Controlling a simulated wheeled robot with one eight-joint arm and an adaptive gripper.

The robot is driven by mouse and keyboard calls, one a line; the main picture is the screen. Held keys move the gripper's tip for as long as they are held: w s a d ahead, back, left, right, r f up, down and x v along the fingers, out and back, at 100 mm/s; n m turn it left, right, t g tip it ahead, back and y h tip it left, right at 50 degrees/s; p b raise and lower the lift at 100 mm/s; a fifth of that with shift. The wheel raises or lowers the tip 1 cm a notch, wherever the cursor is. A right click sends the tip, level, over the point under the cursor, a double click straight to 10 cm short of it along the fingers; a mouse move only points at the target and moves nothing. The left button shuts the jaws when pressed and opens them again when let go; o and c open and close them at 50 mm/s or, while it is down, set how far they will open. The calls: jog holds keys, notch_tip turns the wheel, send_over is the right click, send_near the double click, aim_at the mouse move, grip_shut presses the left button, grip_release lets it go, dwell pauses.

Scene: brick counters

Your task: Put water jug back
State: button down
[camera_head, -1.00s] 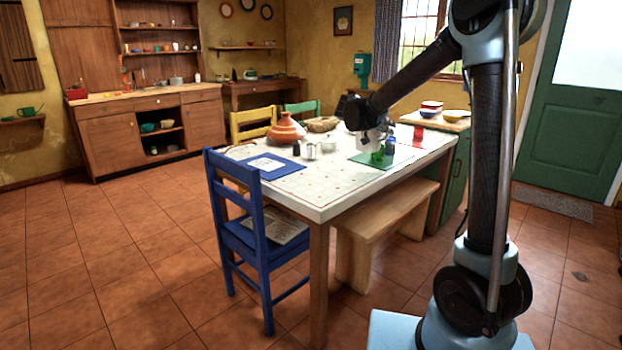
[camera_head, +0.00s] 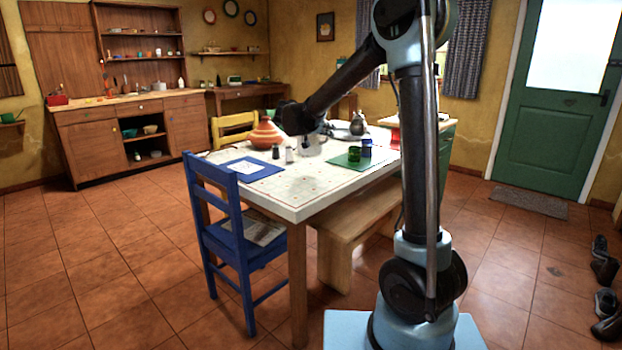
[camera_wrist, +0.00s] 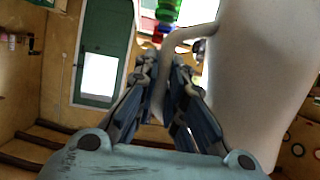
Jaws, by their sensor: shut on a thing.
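The white water jug (camera_head: 312,147) is at my gripper (camera_head: 300,124), over the far part of the table, left of the green and blue cups. In the wrist view the jug's pale body (camera_wrist: 258,80) fills the right side. My gripper's fingers (camera_wrist: 168,85) are shut on its curved handle, and the jug's base is out of that view. I cannot tell whether the jug touches the tabletop (camera_head: 290,190).
A tagine (camera_head: 266,134) and small shakers (camera_head: 289,155) stand just left of the jug. A green cup (camera_head: 354,154) and blue cup (camera_head: 366,148) stand on a green mat (camera_head: 345,162). A blue chair (camera_head: 228,220) and a bench (camera_head: 350,220) flank the table.

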notch_tip(320, 180, down, 10)
dwell(0.9)
jog(key=c, duration=1.7)
grip_release()
jog(key=shift+o, duration=0.2)
jog(key=v, duration=1.2)
jog(key=shift+r, duration=0.1)
